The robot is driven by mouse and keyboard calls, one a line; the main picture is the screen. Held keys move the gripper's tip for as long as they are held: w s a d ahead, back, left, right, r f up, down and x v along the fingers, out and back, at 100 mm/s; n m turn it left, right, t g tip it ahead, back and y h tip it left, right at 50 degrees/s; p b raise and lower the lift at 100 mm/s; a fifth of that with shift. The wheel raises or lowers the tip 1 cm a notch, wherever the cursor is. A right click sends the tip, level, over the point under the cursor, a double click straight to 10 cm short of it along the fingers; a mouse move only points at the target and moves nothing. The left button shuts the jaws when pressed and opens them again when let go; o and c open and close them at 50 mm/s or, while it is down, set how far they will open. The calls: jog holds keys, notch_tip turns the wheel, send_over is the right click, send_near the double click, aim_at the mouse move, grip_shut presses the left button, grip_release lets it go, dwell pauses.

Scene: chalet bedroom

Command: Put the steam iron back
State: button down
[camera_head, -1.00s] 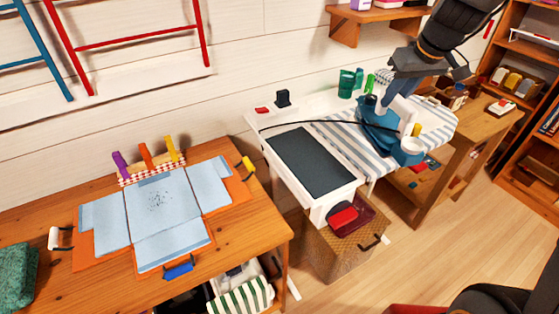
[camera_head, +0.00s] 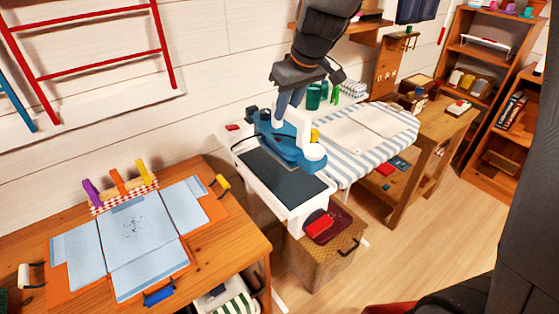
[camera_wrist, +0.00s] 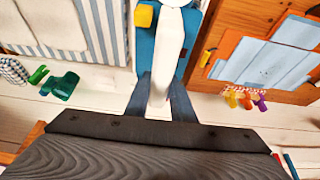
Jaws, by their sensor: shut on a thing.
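The steam iron (camera_head: 308,157) is blue and white with a yellow knob. My gripper (camera_head: 290,104) is shut on its white handle from above. In the wrist view the fingers (camera_wrist: 161,88) straddle the handle (camera_wrist: 170,48), with the blue body (camera_wrist: 145,52) below. The iron is over the far part of the dark rest pad (camera_head: 275,180) at the left end of the ironing board (camera_head: 370,150). Whether its sole touches the pad is hidden.
A green mug (camera_head: 314,96) and other small items stand behind the board. A wooden desk with a folding board (camera_head: 140,230) is at left. A wicker basket (camera_head: 325,260) stands below the pad. The striped board at right is mostly clear.

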aim_at(287, 136)
notch_tip(287, 136, down, 5)
jog(key=shift+a+r+p, duration=0.15)
jog(key=shift+r+p, duration=0.05)
jog(key=shift+p, duration=0.25)
jog(key=shift+f, duration=2.7)
jog(key=c, duration=1.5)
grip_release()
